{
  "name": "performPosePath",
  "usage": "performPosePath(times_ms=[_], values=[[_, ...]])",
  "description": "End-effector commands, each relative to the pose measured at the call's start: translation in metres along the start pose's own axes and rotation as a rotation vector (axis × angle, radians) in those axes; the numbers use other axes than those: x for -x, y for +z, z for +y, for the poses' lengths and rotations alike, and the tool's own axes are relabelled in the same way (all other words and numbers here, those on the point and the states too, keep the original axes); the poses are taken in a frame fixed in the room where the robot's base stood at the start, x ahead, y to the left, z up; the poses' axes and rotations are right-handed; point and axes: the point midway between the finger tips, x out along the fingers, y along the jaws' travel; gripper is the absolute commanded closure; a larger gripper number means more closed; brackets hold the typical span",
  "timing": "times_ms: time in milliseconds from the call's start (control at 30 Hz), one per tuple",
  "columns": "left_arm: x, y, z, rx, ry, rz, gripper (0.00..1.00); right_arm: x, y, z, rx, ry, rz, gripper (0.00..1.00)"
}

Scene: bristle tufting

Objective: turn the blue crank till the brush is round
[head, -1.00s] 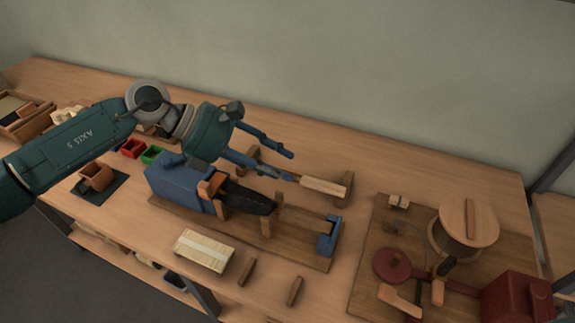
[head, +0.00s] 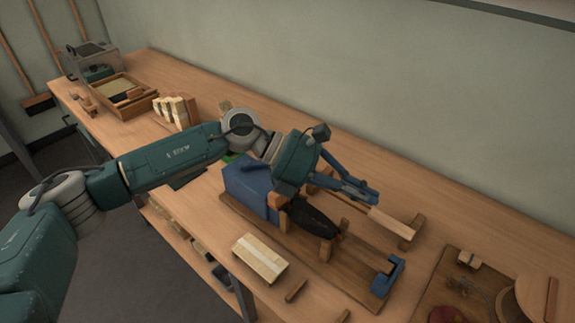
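The blue crank cannot be made out for sure. A blue machine block (head: 249,188) stands on a dark wooden board (head: 345,268), and a blue bracket (head: 388,276) stands at the board's right end. My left gripper (head: 375,198) is above and behind the board, fingertips beside a pale wooden handle (head: 390,224). Its fingers lie close together in this view; whether they are shut or hold anything cannot be told. A black part (head: 312,219) slopes down from the block. The brush's bristles cannot be made out. My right gripper is not in view.
A pale slatted block (head: 260,258) and small wooden sticks (head: 296,291) lie at the front edge. A second board (head: 445,290) with a round wooden drum is at the right. A wooden tray (head: 124,97) stands at the far left. The back right of the bench is clear.

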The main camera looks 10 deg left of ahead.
Motion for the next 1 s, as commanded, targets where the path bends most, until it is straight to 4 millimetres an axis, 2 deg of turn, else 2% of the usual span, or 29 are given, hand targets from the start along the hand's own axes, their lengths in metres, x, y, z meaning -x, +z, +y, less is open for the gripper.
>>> performPosePath(times_ms=[67, 167, 267, 333, 500, 600, 700, 833, 1000], values=[[0.006, -0.005, 0.001, 0.124, -0.035, -0.124, 1.00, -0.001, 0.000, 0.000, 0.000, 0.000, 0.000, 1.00], [0.027, -0.005, 0.009, 0.303, -0.062, -0.314, 1.00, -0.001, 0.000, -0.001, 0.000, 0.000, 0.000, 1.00], [0.057, -0.014, 0.026, 0.482, -0.061, -0.494, 1.00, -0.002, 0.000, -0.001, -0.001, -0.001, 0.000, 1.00], [0.082, -0.027, 0.042, 0.606, -0.046, -0.610, 1.00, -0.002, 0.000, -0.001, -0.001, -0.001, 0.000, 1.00], [0.146, -0.081, 0.082, 0.896, 0.035, -0.854, 1.00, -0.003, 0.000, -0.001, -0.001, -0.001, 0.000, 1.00], [0.180, -0.116, 0.099, 1.031, 0.093, -0.959, 1.00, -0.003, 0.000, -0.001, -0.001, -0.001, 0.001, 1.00], [0.204, -0.144, 0.109, 1.128, 0.140, -1.028, 1.00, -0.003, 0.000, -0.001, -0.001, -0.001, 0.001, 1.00], [0.221, -0.165, 0.115, 1.196, 0.178, -1.075, 1.00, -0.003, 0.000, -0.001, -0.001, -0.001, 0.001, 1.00], [0.223, -0.164, 0.121, 1.211, 0.185, -1.090, 1.00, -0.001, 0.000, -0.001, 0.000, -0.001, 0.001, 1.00]])
